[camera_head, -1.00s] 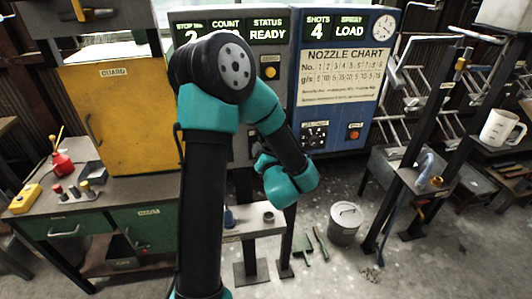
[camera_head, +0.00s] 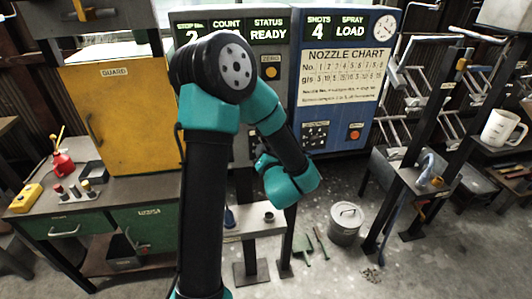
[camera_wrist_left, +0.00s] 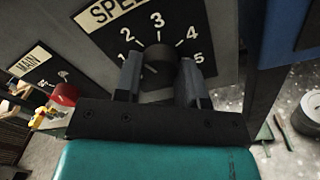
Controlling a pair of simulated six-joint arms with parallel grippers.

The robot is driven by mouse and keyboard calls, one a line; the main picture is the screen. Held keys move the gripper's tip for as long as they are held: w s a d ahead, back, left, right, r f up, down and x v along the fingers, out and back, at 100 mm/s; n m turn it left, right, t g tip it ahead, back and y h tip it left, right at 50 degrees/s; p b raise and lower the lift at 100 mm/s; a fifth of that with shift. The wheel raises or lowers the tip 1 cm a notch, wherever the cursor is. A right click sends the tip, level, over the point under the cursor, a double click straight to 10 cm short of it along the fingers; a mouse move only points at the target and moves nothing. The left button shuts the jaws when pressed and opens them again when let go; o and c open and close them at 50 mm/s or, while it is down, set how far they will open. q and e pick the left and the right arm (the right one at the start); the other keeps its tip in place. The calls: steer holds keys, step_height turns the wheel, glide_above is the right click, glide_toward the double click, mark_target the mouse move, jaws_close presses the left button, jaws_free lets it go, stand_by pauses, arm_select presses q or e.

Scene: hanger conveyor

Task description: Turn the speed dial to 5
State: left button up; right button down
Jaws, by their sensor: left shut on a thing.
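The speed dial (camera_wrist_left: 160,60) is a round black knob on a dark plate with white numbers 1 to 5, under a label that begins "SPEE". My left gripper (camera_wrist_left: 160,80) is shut on the dial, one finger on each side. A pale line shows on the knob near the left finger; I cannot tell for sure which number it points to. In the head view my left gripper (camera_head: 262,161) is at the front of the blue-grey cabinet, mostly hidden by my own arm, and the dial is hidden. My right gripper is not in view.
A red knob (camera_wrist_left: 65,94) sits by the "MAIN" label, left of the dial. The cabinet displays (camera_head: 268,29) read READY and LOAD. A yellow guard (camera_head: 130,115) stands left. A lidded can (camera_head: 346,222) stands on the floor below the cabinet.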

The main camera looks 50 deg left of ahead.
arm_select(q)
steer(key=m+t, duration=0.1)
steer(key=m, duration=2.6)
steer(key=shift+s+m+t+h, duration=0.1)
steer(key=shift+m+t+h, duration=0.2)
steer(key=shift+t, duration=0.1)
steer(key=o, duration=0.9)
steer(key=shift+o, duration=0.2)
